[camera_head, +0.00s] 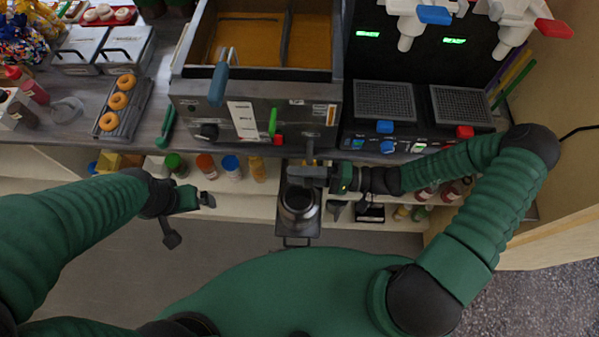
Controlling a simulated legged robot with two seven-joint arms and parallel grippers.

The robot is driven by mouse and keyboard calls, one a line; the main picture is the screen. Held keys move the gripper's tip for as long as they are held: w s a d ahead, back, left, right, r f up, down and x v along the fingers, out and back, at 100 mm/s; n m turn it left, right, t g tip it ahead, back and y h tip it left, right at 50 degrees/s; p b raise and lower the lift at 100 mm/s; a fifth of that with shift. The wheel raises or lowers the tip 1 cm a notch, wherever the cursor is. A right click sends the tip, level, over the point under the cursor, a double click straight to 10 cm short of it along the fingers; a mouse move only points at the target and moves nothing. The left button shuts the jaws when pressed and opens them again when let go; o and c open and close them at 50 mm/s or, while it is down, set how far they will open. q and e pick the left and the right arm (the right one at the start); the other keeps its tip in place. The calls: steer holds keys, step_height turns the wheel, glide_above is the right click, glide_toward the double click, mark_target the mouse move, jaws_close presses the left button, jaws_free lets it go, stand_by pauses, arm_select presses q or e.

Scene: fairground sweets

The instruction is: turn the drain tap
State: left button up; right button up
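The drain tap (310,150) is a small brownish upright piece at the lower front of the fryer (255,105), right of a red button. My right gripper (310,172) reaches in from the right and lies just below the tap, touching it or very close. Its dark fingers overlap, so I cannot tell whether they are open or shut on the tap. The tap's lower part is hidden by this gripper. A metal pot (297,207) stands below on a dark stand. My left gripper (190,220) is open and empty, low at the left, away from the counter.
A drink dispenser (410,110) stands to the right. A rack of doughnuts (122,105) lies left.

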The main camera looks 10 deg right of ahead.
steer(key=shift+a, duration=0.6)
steer(key=shift+c, duration=1.2)
steer(key=shift+d, duration=0.4)
jaws_close()
arm_select(q)
steer(key=shift+a, duration=0.3)
steer(key=shift+s, duration=0.1)
steer(key=shift+r, duration=0.1)
steer(key=w+p+v, duration=0.2)
steer(key=p+v, duration=1)
steer(key=w+r+p+v, duration=0.1)
steer(key=w+p+v, duration=0.2)
steer(key=p+v, duration=0.9)
steer(key=shift+w+r+p, duration=0.3)
steer(key=shift+r+p, duration=0.05)
steer(key=shift+p, duration=0.3)
arm_select(e)
steer(key=d+f+g+h, duration=0.1)
steer(key=h, duration=0.5)
steer(key=f+g+h, duration=0.1)
steer(key=g+h, duration=0.1)
steer(key=h, duration=0.3)
steer(key=d+g+h, duration=0.1)
steer(key=g+h, duration=0.1)
steer(key=h, duration=0.4)
steer(key=shift+s+d+f+h, duration=0.3)
steer(key=shift+s+f, duration=0.1)
